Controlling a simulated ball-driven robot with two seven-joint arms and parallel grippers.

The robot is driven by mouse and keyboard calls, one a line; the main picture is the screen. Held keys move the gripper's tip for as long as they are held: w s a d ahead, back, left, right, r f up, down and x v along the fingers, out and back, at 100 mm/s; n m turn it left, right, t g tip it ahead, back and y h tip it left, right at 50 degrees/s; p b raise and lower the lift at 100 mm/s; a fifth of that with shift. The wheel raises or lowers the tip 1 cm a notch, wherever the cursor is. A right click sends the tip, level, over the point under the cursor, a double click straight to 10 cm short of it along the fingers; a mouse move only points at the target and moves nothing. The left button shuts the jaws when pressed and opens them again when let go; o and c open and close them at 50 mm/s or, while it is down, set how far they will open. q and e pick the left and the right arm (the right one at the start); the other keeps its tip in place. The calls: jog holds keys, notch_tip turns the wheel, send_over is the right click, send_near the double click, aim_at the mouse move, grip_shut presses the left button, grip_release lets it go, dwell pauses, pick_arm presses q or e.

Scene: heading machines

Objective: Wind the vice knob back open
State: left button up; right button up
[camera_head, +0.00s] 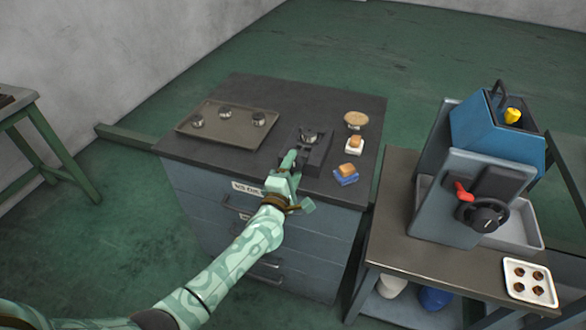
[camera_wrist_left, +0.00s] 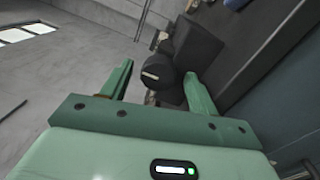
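The dark vice (camera_head: 318,152) sits near the front edge of the cabinet top, with a round metal piece (camera_head: 308,136) on it. Its black knob (camera_wrist_left: 158,74), with a pale line on its face, shows in the left wrist view. My left gripper (camera_head: 286,165) is at the vice's front side. In the left wrist view the fingers of the left gripper (camera_wrist_left: 158,70) are apart, with the knob between their tips in the picture. A gap shows on each side of the knob; I cannot tell how deep it sits. My right gripper is out of view.
A tray (camera_head: 190,127) with several metal pieces lies left of the vice. A blue machine (camera_head: 490,130) stands on the right bench.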

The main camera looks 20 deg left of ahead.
pick_arm(q)
jog(key=s+f+p, duration=0.1)
jog(key=s+p, duration=0.1)
jog(key=s, duration=1.4)
jog(key=shift+s+a, duration=0.15)
jog(key=shift+a, duration=0.15)
